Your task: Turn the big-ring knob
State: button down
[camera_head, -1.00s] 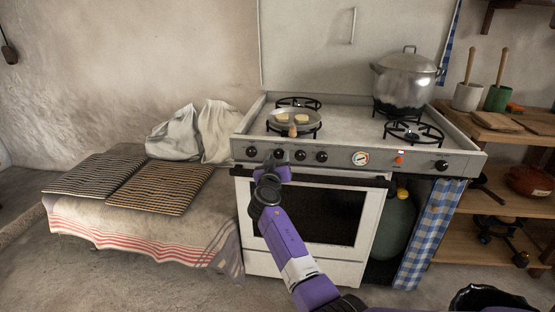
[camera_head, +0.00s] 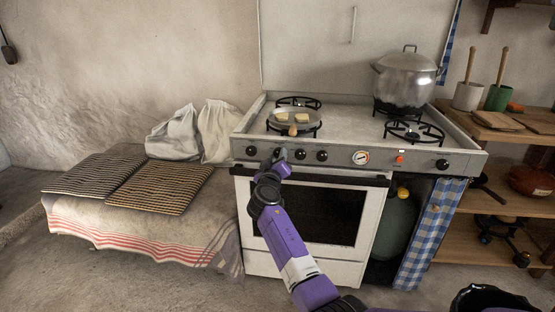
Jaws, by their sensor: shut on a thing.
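The white stove (camera_head: 365,121) has a row of black knobs along its front panel. My gripper (camera_head: 280,155) is at the second knob from the left, which it mostly hides; it is shut on that knob. The leftmost knob (camera_head: 251,151) and the knobs to the right (camera_head: 300,154) and (camera_head: 322,156) are uncovered. One more knob (camera_head: 442,164) sits alone at the panel's right end. The pictures do not show which burner each knob serves. My fingertips are too small to see clearly.
A frying pan (camera_head: 285,118) with pale pieces sits on the front left burner, its handle over the front edge. A large pot (camera_head: 403,84) stands at the back right. The oven door handle (camera_head: 340,179) runs just below the knobs.

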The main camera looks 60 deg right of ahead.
jog(key=n, duration=0.4)
jog(key=shift+n, duration=0.3)
jog(key=n+p, duration=0.1)
jog(key=n, duration=0.3)
jog(key=shift+f+n+p, duration=0.1)
jog(key=shift+n+p, duration=0.2)
jog(key=shift+n, duration=0.1)
jog(key=c, duration=0.9)
grip_release()
jog(key=shift+c, duration=0.2)
jog(key=p+v, duration=0.1)
jog(key=v, duration=0.7)
jog(key=shift+w, duration=0.1)
